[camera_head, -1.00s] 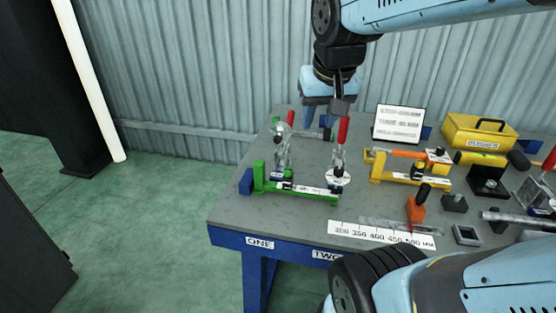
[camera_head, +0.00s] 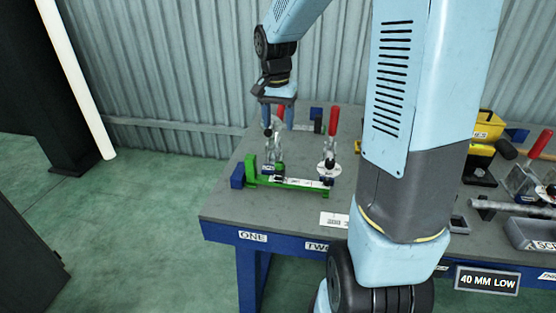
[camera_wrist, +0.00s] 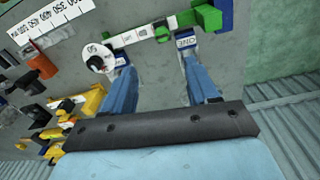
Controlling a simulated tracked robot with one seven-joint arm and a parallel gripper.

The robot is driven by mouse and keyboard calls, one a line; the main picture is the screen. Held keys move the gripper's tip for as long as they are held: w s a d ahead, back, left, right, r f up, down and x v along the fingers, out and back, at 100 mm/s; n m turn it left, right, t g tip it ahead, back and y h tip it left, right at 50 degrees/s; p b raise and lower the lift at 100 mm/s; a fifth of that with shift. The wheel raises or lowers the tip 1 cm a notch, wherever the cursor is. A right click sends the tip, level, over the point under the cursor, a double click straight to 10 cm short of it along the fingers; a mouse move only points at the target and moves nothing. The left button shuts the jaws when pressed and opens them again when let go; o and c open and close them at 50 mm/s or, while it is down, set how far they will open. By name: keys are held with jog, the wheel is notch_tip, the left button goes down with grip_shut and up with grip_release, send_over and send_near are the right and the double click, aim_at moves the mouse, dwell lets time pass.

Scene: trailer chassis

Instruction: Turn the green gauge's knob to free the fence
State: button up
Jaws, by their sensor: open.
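The green gauge (camera_head: 300,186) lies along the left part of the bench in the head view, with a blue block at its left end. A small green piece with a dark knob (camera_head: 280,173) sits on it, left of its middle. My gripper (camera_head: 278,122) is open and empty, behind and above the gauge. In the wrist view my gripper's (camera_wrist: 157,66) two blue fingers are wide apart, pointing toward the gauge.
Toggle clamps with red handles (camera_head: 332,121) stand behind the gauge, close to my gripper. A white disc (camera_wrist: 98,58) with a black knob lies near one finger in the wrist view. My arm hides the bench's middle. A yellow box (camera_head: 488,126) stands right.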

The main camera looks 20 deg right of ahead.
aim_at(279, 162)
jog(key=f, duration=1.4)
jog(key=shift+w+d+f, duration=0.15)
jog(key=shift+d+f, duration=0.05)
jog(key=shift+f, duration=0.15)
jog(key=shift+c, duration=0.4)
jog(key=c, duration=1)
jog(key=shift+o, duration=0.2)
